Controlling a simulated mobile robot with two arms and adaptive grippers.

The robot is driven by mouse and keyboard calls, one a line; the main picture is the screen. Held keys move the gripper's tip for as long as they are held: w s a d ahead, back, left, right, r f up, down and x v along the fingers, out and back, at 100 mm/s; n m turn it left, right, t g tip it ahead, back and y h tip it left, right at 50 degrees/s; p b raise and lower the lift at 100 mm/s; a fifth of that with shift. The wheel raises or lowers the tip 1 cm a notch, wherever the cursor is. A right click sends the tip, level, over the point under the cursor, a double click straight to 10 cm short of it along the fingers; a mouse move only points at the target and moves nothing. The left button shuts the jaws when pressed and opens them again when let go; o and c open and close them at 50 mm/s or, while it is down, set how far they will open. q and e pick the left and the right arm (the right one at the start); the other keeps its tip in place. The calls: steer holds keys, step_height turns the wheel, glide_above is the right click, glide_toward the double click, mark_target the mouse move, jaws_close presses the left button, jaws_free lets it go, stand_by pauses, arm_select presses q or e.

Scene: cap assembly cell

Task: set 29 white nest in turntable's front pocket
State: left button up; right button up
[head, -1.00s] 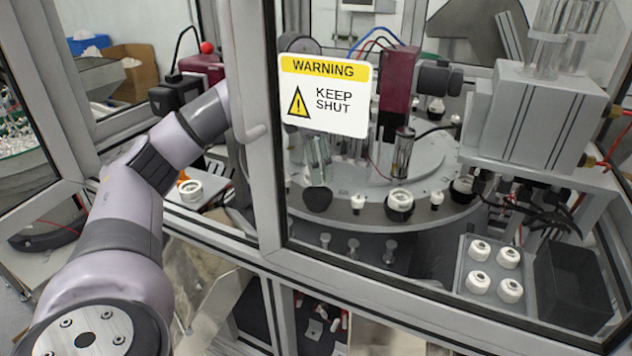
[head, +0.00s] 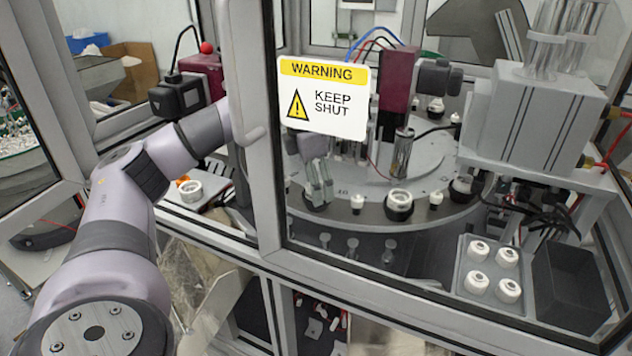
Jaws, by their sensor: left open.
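My left gripper (head: 319,196) reaches in behind the glass, partly hidden by the warning sign. Its jaws are open and point down at a black pocket on the left front of the turntable (head: 345,213). The fingers cover most of that pocket, so I cannot tell whether a nest is in it. A white ring-shaped nest (head: 398,198) sits in a black holder on the turntable, right of the gripper. Another white ring (head: 191,190) lies on a plate at the left, behind the door frame. My right gripper is not in view.
The warning sign (head: 325,98) and glass frame stand before the turntable. A grey tray (head: 463,290) with several white rings and a black bin (head: 570,285) stand at the right. A maroon unit (head: 398,80) and a grey machine block (head: 535,115) rise behind.

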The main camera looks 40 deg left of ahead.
arm_select(q)
steer(key=shift+r, duration=0.55)
steer(key=r, duration=0.3)
steer(key=r+b, duration=0.1)
steer(key=r, duration=0.1)
steer(key=shift+s+a, duration=0.15)
steer(key=shift+s, duration=0.2)
step_height(320, 180, up, 6)
steer(key=s+p, duration=0.1)
steer(key=shift+a+p, duration=0.25)
steer(key=shift+p, duration=0.15)
